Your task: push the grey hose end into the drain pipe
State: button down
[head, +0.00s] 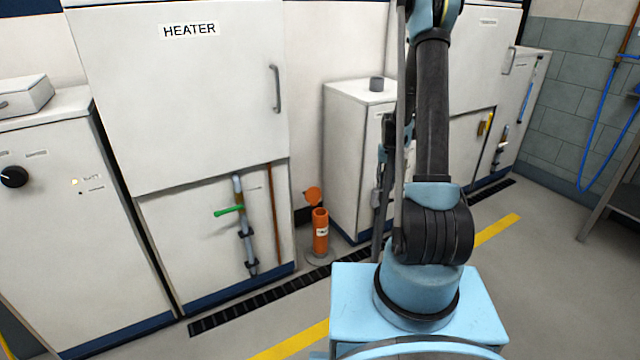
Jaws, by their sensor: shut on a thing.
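The drain pipe (320,237) is a short orange upright pipe with a white label and a dark open top. It stands on the floor by the heater cabinet. An orange cap (313,196) sits behind its rim. My gripper (376,200) is small in the head view, partly hidden behind my arm, to the right of the pipe and apart from it. It is shut on a dark grey length, seemingly the grey hose (375,238), which points down below it. The fingers are hard to make out. No hose shows inside the pipe.
The heater cabinet (190,90) stands left of the pipe, with a green-handled valve (229,211) low on its front. A white cabinet (345,150) stands close behind right. A dark floor grate (262,299) runs along the cabinets. The floor in front is clear.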

jog(key=shift+w+a, duration=0.1)
jog(key=shift+a, duration=0.05)
jog(key=w+a+f+m, duration=0.4)
jog(key=a, duration=0.5)
jog(key=w+a+f+m, duration=0.3)
jog(key=w+a+m, duration=0.15)
jog(key=a, duration=0.45)
jog(key=w+a+f+m, duration=0.3)
jog(key=a+f+m, duration=0.15)
jog(key=a, duration=0.55)
jog(key=shift+w+d+f, duration=0.1)
jog(key=shift+d+f, duration=0.05)
jog(key=shift+f, duration=0.85)
jog(key=shift+d+f, duration=0.1)
jog(key=shift+f, duration=0.9)
jog(key=shift+f, duration=1.95)
jog(key=shift+f, duration=0.35)
jog(key=shift+f, duration=0.35)
jog(key=shift+f, duration=0.35)
jog(key=shift+f, duration=0.9)
